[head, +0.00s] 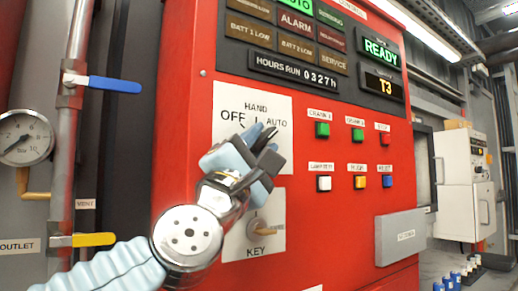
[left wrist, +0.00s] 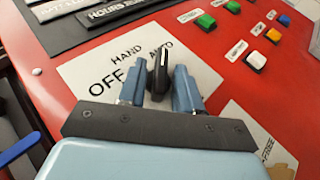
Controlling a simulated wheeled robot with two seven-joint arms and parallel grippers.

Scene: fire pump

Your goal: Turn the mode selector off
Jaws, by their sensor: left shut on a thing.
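The mode selector is a black knob (left wrist: 158,74) on a white plate (head: 281,105) marked HAND, OFF and AUTO on the red panel. My left gripper (left wrist: 159,88) is shut on the knob, with one blue-grey finger on each side. In the head view the left gripper (head: 262,142) covers most of the knob. My right gripper is not in view.
A key switch (head: 257,227) sits below the selector. Push buttons (head: 324,183) fill the panel to the right, with a grey box (head: 400,237) below them. A blue-handled valve (head: 102,83), a yellow-handled valve (head: 94,240) and a gauge (head: 24,137) are at left.

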